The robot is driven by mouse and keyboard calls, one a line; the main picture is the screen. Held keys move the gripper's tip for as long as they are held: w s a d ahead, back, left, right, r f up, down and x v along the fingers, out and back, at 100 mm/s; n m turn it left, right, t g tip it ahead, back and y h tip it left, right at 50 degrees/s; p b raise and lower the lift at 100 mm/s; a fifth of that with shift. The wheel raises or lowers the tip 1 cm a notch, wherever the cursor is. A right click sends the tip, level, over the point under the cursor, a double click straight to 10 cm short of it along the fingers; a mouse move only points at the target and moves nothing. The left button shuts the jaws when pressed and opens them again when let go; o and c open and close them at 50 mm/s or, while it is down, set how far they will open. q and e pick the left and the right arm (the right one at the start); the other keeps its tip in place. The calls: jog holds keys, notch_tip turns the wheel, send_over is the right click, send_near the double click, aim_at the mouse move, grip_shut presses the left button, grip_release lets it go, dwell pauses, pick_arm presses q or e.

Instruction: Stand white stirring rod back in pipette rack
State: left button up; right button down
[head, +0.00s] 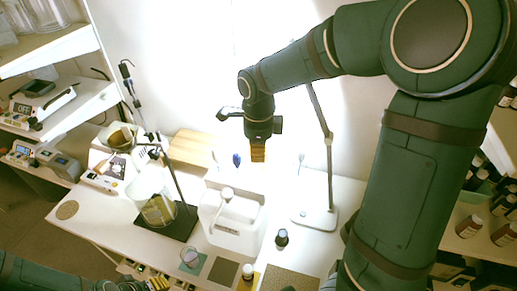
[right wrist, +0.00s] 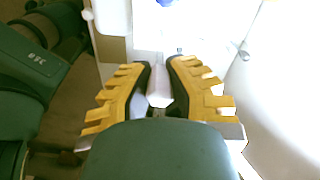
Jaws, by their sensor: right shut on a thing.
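My right gripper (head: 257,152) is raised above the back of the white table, pointing down. In the right wrist view its yellow and black fingers (right wrist: 160,80) are closed around a pale, whitish piece (right wrist: 159,90), which fits the white stirring rod; only a short part of it shows. In the head view I cannot make the rod out against the bright wall. The pipette rack is washed out; a blue-topped item (head: 237,159) stands left of the gripper, perhaps in it. My left gripper (head: 158,284) is low at the bottom edge, mostly cut off.
A dark bottle (head: 281,238), purple-tinted glass (head: 190,257) and small bottle (head: 247,272) are near the front.

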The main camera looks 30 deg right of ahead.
jog(key=shift+f+b, duration=1.45)
jog(key=shift+f, duration=0.65)
jog(key=c, duration=1)
grip_release()
jog(key=shift+o, duration=0.2)
jog(key=shift+r, duration=0.1)
jog(key=shift+r+p, duration=2.1)
jog(key=shift+r, duration=0.35)
